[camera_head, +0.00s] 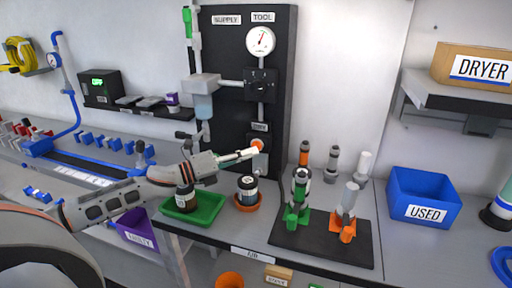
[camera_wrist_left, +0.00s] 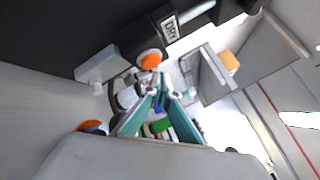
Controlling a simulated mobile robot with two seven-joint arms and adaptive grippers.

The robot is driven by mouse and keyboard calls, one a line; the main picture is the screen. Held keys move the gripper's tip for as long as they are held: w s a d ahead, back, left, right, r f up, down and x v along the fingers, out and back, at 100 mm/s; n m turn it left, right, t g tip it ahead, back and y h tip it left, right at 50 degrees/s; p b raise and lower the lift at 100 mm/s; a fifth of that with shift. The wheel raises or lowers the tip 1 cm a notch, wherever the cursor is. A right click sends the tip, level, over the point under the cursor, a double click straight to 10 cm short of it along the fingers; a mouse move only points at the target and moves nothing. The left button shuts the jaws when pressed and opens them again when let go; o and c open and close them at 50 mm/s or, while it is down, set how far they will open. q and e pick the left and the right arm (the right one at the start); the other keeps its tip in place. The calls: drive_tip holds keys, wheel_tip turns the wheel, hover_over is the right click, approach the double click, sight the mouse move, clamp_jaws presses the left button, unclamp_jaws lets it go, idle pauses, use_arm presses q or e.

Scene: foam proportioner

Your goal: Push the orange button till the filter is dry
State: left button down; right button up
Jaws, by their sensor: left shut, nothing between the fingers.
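The orange button (camera_head: 258,143) is on the black panel (camera_head: 225,60), under a small label. In the left wrist view the button (camera_wrist_left: 151,60) sits beside a label reading DRY (camera_wrist_left: 171,28). My left gripper (camera_head: 254,151) is shut and empty, its fingertips right at the button in the head view. In the left wrist view the fingertips (camera_wrist_left: 162,85) are just below the button; I cannot tell whether they touch it. A unit with a translucent bowl (camera_head: 203,106) hangs on the panel's left side; I cannot tell whether it is the filter or whether it is dry. My right gripper is not in view.
Below my left arm are a green tray (camera_head: 206,212) with a dark jar and another jar (camera_head: 248,187) on an orange dish. A black mat (camera_head: 290,240) with upright tools lies to the right, then a blue USED bin (camera_head: 424,196). A DRYER box (camera_head: 478,66) sits on a shelf.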

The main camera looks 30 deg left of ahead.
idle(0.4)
use_arm(q)
drive_tip(key=shift+w+a, duration=0.1)
drive_tip(key=shift+w, duration=0.35)
drive_tip(key=shift+w+b, duration=0.25)
drive_tip(key=shift+b, duration=0.05)
idle(0.4)
drive_tip(key=shift+w+a+r, duration=0.2)
drive_tip(key=shift+a+r, duration=0.15)
drive_tip(key=shift+r, duration=0.15)
idle(0.6)
drive_tip(key=shift+s+d+f+p, duration=0.15)
drive_tip(key=shift+s+d+p, duration=0.1)
drive_tip(key=shift+s+p, duration=0.05)
drive_tip(key=shift+s+d+f, duration=0.1)
drive_tip(key=shift+s+f, duration=0.1)
